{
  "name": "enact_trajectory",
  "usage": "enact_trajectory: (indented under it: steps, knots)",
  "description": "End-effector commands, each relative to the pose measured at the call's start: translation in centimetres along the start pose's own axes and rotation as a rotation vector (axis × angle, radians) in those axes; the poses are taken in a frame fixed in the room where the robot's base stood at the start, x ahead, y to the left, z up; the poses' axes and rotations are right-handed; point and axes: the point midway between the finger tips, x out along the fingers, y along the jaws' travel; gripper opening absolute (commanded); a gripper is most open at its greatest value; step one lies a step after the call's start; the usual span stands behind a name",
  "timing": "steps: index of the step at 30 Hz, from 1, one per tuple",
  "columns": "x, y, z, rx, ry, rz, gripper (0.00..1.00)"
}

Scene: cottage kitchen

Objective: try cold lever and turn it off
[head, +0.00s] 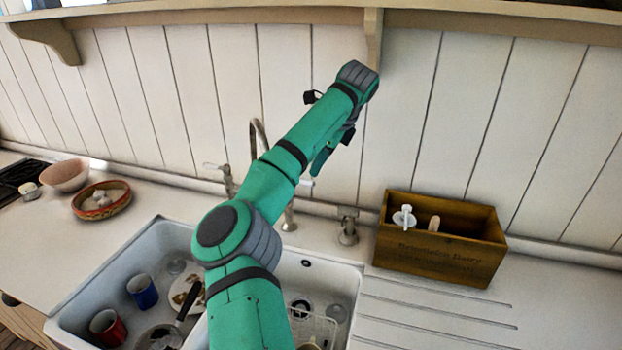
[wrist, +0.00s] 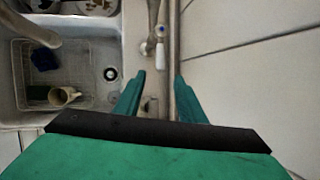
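The kitchen tap (head: 258,132) stands behind the double sink, partly hidden by my arm. Its cold lever, with a white handle and a blue dot, shows in the wrist view (wrist: 160,34), just beyond my fingertips. In the head view only a white end of this lever (head: 306,183) shows beside my arm. The other lever (head: 220,174) is on the tap's left side. My gripper (wrist: 160,76) is open and empty, its two green fingers apart, pointing down near the wall; the head view shows it from the side (head: 321,165). I see no clear water stream.
The sink (head: 62,322) holds a blue mug (head: 142,291), a red mug (head: 107,327), a pan and a dish rack (head: 318,328). A metal fitting (head: 348,228) and a wooden box (head: 440,258) stand to the right. The wall and a shelf (head: 480,22) are close behind my arm.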

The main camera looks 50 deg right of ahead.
Motion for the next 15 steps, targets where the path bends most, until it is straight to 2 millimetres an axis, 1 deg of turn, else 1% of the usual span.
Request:
enact_trajectory:
  steps: [1,6,12,15]
  knots:
    - [1.0,0.1,0.0,0.0,0.0,0.002,0.36]
    - [4.1,0.1,0.0,-0.001,0.0,0.002,0.36]
    - [6.8,0.0,0.1,-0.002,0.0,0.0,0.36]
    - [7.6,0.0,0.1,-0.001,0.0,0.0,0.36]
